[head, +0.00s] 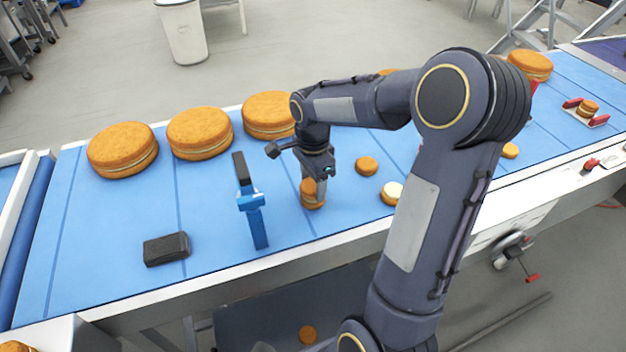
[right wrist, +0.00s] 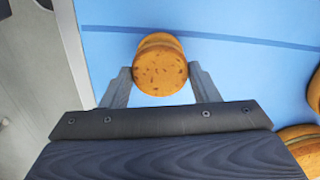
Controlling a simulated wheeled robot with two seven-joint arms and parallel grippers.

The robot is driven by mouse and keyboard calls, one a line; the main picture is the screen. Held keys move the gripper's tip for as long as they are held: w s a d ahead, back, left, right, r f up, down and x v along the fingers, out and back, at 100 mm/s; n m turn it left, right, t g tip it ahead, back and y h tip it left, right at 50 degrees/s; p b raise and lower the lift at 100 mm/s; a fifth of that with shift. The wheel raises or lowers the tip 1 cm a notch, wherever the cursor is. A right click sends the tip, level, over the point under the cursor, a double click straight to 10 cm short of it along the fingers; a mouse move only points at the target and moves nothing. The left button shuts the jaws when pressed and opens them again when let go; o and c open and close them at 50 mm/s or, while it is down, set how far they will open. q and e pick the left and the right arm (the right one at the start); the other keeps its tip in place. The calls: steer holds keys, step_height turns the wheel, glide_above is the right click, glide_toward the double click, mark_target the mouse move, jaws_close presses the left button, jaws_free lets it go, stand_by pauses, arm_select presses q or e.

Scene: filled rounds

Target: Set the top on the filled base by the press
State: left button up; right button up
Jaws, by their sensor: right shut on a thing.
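My right gripper (head: 315,180) is shut on a small golden-brown top (right wrist: 160,72), which is between its fingers in the right wrist view. In the head view the top is just over or on a filled base (head: 313,204) on the blue belt; whether they touch I cannot tell. The base shows partly behind the top in the right wrist view (right wrist: 158,38). The blue upright press (head: 252,215), with a dark upper part, stands just left of the base. My left gripper is not in view.
Large filled rounds (head: 122,148) line the belt's far side. A small loose round (head: 367,166) and a cream-topped round (head: 391,193) lie right of the gripper. A dark block (head: 166,249) lies left of the press. Red holders flank a round (head: 588,107) at far right.

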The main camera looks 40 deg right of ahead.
steer(key=shift+f+b, duration=0.3)
steer(key=shift+f, duration=0.15)
steer(key=o, duration=1.2)
steer(key=shift+r, duration=0.1)
steer(key=shift+r+p, duration=2.8)
steer(key=shift+r, duration=0.7)
